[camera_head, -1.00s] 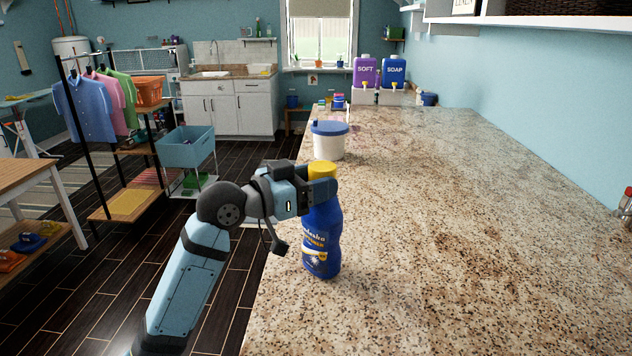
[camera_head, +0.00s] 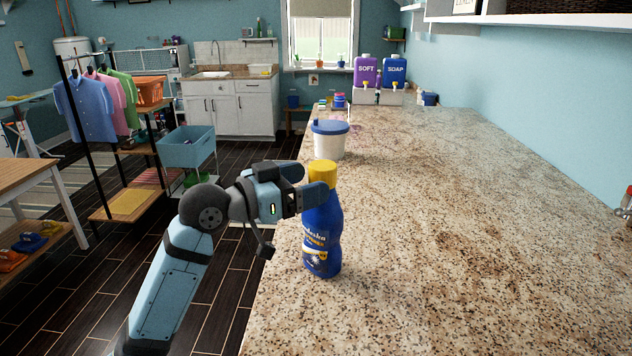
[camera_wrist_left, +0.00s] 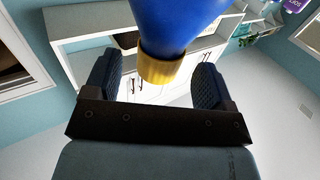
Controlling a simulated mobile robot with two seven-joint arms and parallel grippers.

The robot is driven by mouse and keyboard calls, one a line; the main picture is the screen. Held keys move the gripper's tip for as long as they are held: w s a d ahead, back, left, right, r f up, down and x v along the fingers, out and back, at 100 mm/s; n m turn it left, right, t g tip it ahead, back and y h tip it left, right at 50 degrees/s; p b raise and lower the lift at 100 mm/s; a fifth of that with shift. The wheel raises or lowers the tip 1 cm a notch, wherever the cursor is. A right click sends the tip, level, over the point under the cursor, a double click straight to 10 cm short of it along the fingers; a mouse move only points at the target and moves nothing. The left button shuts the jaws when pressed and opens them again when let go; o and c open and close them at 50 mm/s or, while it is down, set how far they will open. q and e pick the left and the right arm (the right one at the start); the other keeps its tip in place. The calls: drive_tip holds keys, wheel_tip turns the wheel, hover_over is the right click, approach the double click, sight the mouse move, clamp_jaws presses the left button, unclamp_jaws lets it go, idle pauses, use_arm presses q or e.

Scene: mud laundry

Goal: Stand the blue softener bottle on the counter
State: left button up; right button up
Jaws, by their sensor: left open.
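The blue softener bottle (camera_head: 321,240) with a yellow cap stands upright on the speckled stone counter (camera_head: 450,260), near its left edge. My left gripper (camera_head: 309,184) is open at the height of the bottle's upper part, on its left side. In the left wrist view the blue bottle (camera_wrist_left: 178,25) and its yellow cap show between and beyond the spread fingers, with gaps on both sides of the cap. The near finger hides a little of the bottle's upper left side in the head view. My right gripper is not in view.
A white tub with a blue lid (camera_head: 329,140) stands behind the bottle. Purple SOFT (camera_head: 367,71) and blue SOAP (camera_head: 395,71) dispensers stand at the counter's far end. The counter right of the bottle is clear. A wall shelf (camera_head: 530,19) hangs at upper right.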

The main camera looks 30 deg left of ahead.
use_arm(q)
drive_tip(key=b+v, duration=0.1)
drive_tip(key=v, duration=0.8)
drive_tip(key=shift+s+a+b, duration=0.2)
drive_tip(key=shift+b, duration=0.15)
